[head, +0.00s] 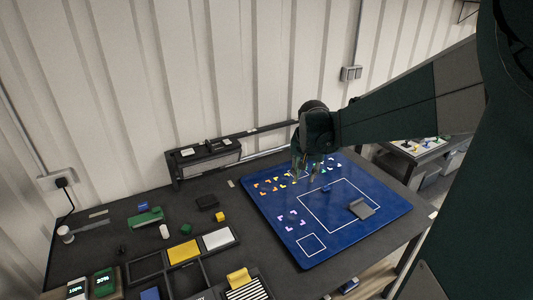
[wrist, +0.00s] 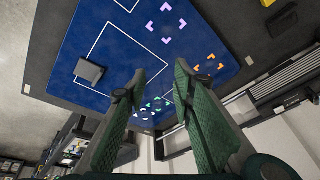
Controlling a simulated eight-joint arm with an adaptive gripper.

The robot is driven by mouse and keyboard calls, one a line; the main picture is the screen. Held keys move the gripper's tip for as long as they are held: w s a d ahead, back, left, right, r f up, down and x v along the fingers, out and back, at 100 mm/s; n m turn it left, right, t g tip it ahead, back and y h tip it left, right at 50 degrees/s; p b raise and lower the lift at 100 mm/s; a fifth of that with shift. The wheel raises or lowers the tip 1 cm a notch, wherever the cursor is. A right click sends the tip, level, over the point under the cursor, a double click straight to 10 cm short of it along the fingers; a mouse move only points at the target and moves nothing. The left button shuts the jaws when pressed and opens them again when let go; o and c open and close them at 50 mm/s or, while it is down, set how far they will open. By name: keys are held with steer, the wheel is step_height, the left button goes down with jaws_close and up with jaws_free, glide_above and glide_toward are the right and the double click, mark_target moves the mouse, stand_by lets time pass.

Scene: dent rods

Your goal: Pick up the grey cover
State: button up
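The grey cover (head: 361,208) appears to be the small grey block-like piece on the blue mat (head: 385,230), inside the large white outlined rectangle near its right side. In the wrist view the grey cover (wrist: 89,70) lies left of my fingers. My gripper (head: 306,176) is above the far part of the mat, behind and left of the cover in the head view, and apart from it. In the wrist view my gripper (wrist: 160,80) has its two green fingers spread, with nothing between them.
A small blue piece (head: 326,188) lies near the rectangle's far edge. Coloured corner marks lie on the mat. A dark rack (head: 208,152) stands along the wall. Trays with yellow (head: 184,251) and white (head: 217,239) pieces stand left of the mat. Mat around the cover is clear.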

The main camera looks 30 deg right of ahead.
steer(key=w+d+f+m+g+p, duration=0.15)
steer(key=d+f, duration=0.25)
steer(key=d, duration=0.4)
steer(key=d+f+m, duration=0.2)
steer(key=d+f, duration=0.1)
steer(key=d, duration=0.4)
steer(key=m+g+p, duration=0.2)
steer(key=m, duration=0.2)
glide_toward(357, 201)
steer(key=shift+d+f, duration=0.15)
steer(key=shift+f, duration=0.15)
steer(key=shift+s+d+f, duration=0.1)
steer(key=shift+d+f, duration=0.05)
steer(key=shift+f, duration=0.1)
steer(key=shift+d+f, duration=0.15)
steer(key=shift+f, duration=1.05)
steer(key=shift+d+f, duration=0.2)
steer(key=shift+f, duration=1.1)
steer(key=shift+d+f, duration=0.15)
steer(key=shift+f, duration=1.1)
steer(key=shift+c, duration=0.5)
